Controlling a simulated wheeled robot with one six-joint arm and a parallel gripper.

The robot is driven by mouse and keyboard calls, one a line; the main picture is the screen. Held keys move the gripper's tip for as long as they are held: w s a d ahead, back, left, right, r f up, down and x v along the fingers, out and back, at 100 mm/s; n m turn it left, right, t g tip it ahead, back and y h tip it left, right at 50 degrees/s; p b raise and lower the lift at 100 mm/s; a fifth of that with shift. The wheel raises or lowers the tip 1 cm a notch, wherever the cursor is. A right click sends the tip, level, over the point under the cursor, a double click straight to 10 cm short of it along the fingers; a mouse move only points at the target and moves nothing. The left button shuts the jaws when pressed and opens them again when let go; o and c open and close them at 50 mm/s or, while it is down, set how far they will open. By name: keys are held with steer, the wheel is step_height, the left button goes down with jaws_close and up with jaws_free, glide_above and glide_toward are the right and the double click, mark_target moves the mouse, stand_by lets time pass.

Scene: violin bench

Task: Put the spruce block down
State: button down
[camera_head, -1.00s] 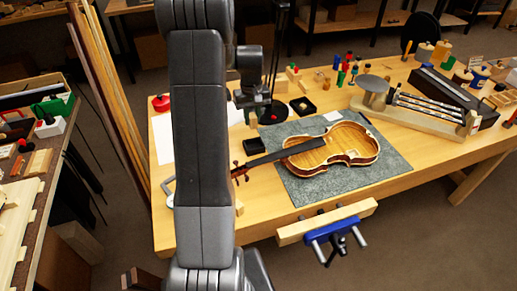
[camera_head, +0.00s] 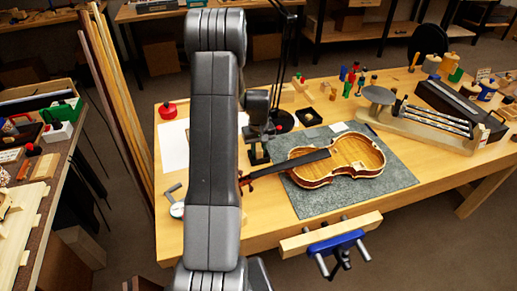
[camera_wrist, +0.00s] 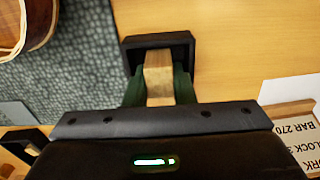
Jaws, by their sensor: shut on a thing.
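The spruce block (camera_wrist: 158,78) is pale wood and sits between the green fingers of my gripper (camera_wrist: 158,88) in the wrist view. My gripper is shut on it. The block's far end overlaps a small black tray (camera_wrist: 187,42); I cannot tell whether it touches the tray's floor. In the head view my gripper (camera_head: 260,140) is just above that black tray (camera_head: 258,158), left of the violin, and the block is not clear there.
The open violin body (camera_head: 345,165) lies on a grey mat (camera_head: 400,180) close by, its neck pointing toward my gripper. A second black tray (camera_head: 308,118) stands behind. A printed card (camera_wrist: 300,135) lies at the right in the wrist view. A vise (camera_head: 335,240) is at the front edge.

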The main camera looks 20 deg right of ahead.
mark_target(259, 148)
steer(key=c, duration=1.5)
jaws_free()
steer(key=shift+f, duration=0.1)
step_height(259, 148, up, 12)
steer(key=b, duration=0.1)
steer(key=shift+r, duration=0.2)
